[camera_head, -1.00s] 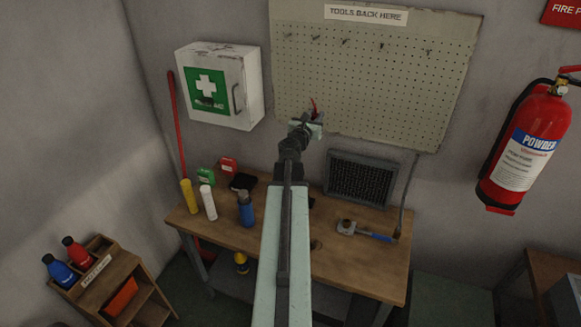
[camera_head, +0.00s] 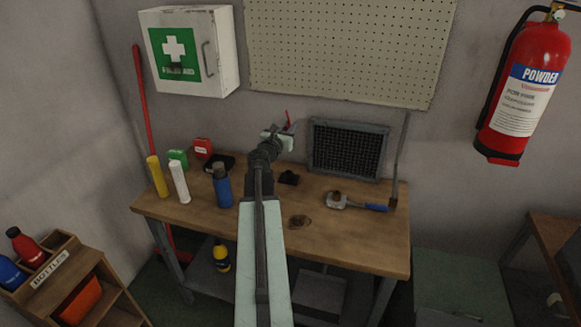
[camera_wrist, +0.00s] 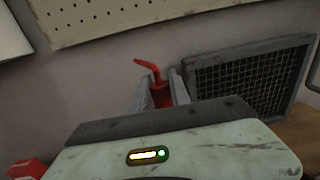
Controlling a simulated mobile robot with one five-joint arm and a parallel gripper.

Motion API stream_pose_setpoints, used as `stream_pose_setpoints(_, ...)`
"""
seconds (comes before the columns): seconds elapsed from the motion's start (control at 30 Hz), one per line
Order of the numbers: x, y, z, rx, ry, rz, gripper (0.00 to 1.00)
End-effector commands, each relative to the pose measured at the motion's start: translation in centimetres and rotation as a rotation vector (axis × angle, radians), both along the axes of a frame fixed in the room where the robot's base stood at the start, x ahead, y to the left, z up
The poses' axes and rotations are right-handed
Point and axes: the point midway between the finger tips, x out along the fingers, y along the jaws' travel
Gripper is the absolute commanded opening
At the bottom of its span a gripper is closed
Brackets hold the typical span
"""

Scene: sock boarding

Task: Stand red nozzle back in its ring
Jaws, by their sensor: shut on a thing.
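The red nozzle (camera_head: 288,120) is at the end of my arm, with its thin bent tip pointing up. In the wrist view, the red nozzle (camera_wrist: 149,68) rises between the two grey fingers of my gripper (camera_wrist: 160,92), which is shut on it. In the head view, my gripper (camera_head: 279,138) is above the back of the workbench, left of the dark grille. The lower part of the nozzle is hidden by my gripper. I cannot make out for certain which thing is the nozzle's ring.
The wooden workbench (camera_head: 345,245) holds yellow, white and blue cylinders at left and a blue-handled tool (camera_head: 357,203) at right. A small black object (camera_head: 289,178) and a dark round mark (camera_head: 299,222) are near the middle. The grille (camera_head: 348,150) stands at the back.

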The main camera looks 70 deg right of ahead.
Motion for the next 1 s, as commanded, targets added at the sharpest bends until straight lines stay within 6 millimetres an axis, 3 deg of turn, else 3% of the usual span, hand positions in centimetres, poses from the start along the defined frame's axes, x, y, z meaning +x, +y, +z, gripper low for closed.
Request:
stream_pose_setpoints(0.03, 0.1, -0.2, -3.7, 0.000, 0.001, -0.007, 0.00)
stream_pose_setpoints(0.2, 0.2, -0.4, -6.6, 0.000, 0.003, -0.024, 0.00)
stream_pose_setpoints(0.73, 0.2, -0.3, -6.7, -0.001, -0.011, -0.029, 0.00)
stream_pose_setpoints(1.0, 0.2, -0.3, -8.1, -0.001, -0.010, -0.029, 0.00)
